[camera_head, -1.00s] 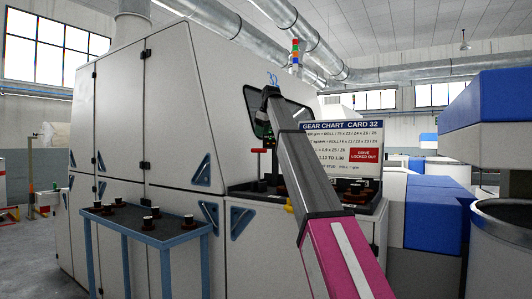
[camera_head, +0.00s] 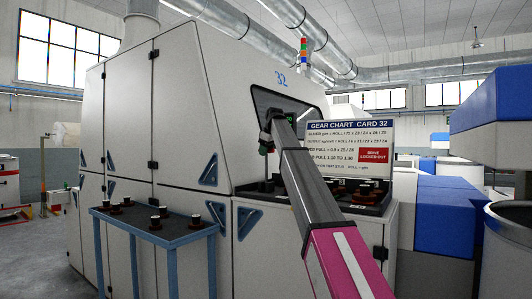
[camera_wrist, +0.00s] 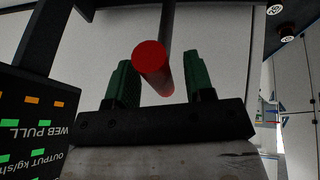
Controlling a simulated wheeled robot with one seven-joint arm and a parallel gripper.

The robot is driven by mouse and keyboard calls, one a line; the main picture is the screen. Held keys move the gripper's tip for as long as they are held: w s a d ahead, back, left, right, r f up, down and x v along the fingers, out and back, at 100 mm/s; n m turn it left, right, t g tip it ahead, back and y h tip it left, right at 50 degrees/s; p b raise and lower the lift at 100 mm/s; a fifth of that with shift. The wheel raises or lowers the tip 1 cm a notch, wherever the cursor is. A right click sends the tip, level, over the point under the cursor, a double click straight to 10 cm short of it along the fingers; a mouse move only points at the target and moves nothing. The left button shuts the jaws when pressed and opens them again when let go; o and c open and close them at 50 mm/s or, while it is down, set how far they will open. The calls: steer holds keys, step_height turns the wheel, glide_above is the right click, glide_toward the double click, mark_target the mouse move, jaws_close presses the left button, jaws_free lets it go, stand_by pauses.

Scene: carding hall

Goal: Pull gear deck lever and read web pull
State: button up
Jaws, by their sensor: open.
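The gear deck lever's round red grip (camera_wrist: 152,62) shows in the wrist view, on a grey rod that runs up out of the frame. My gripper (camera_wrist: 160,82) has its two green fingers apart, one on each side of the red grip, with gaps on both sides. A dark readout panel (camera_wrist: 38,118) stands at the left, upside down, with WEB PULL and OUTPUT labels beside orange and green segments, partly cut off. In the head view my gripper (camera_head: 264,147) is at the gear deck (camera_head: 375,208); my arm hides the lever there.
A gear chart board (camera_head: 348,126) with a red "drive locked out" sign stands behind the deck. Dark gear-like pieces sit on the deck. A blue-framed side table (camera_head: 172,236) with several small pieces stands at the left. A large can (camera_head: 508,245) is at the right.

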steer(key=shift+w+a+f, duration=0.1)
steer(key=shift+f, duration=0.1)
jaws_close()
steer(key=s+a+f+n+t+h, duration=0.1)
steer(key=s+a+f+t+h, duration=0.2)
steer(key=s, duration=0.7)
steer(key=shift+a+f+n+t+h, duration=0.3)
steer(key=shift+a+f+t, duration=0.75)
steer(key=shift+a+t, duration=0.7)
steer(key=shift+s+f, duration=0.1)
steer(key=shift+s, duration=0.05)
jaws_free()
steer(key=shift+a, duration=0.1)
